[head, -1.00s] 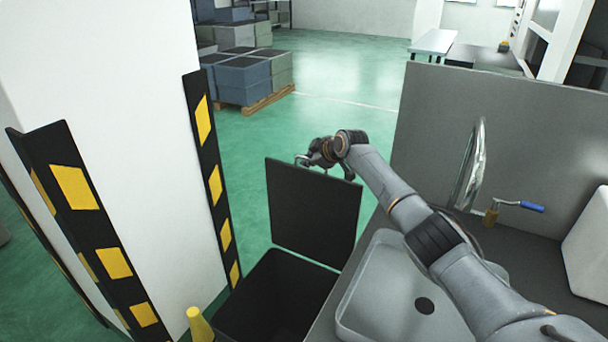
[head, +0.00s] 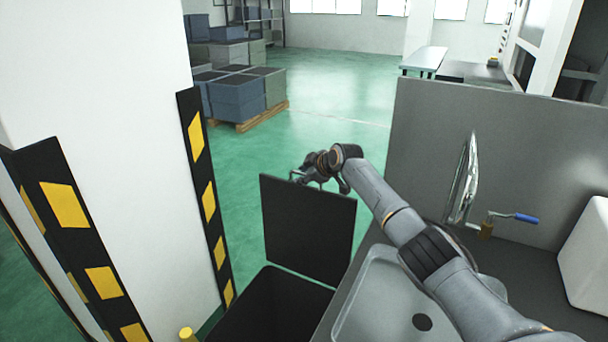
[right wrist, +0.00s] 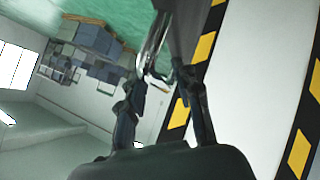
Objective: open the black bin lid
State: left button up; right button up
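The black bin lid (head: 308,225) stands raised, close to upright, at the back of the black bin (head: 265,312), whose dark opening shows below it. A metal handle (head: 297,174) sits at the lid's top edge. My right gripper (head: 324,181) is at that top edge, beside the handle. In the right wrist view, my right gripper (right wrist: 163,85) has its two fingers apart, with the shiny handle (right wrist: 155,45) near the fingertips and the dark lid (right wrist: 190,25) beyond. Whether the fingers touch the handle is unclear. My left gripper is out of view.
A grey sink (head: 375,305) and counter with a tap (head: 465,180) lie right of the bin. A white pillar with a black-and-yellow guard (head: 208,200) stands left. A yellow object (head: 187,334) is beside the bin. Open green floor lies behind, with stacked crates (head: 235,95).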

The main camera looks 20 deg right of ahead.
jog(key=v, duration=0.7)
jog(key=shift+s, duration=0.25)
jog(key=shift+r, duration=0.15)
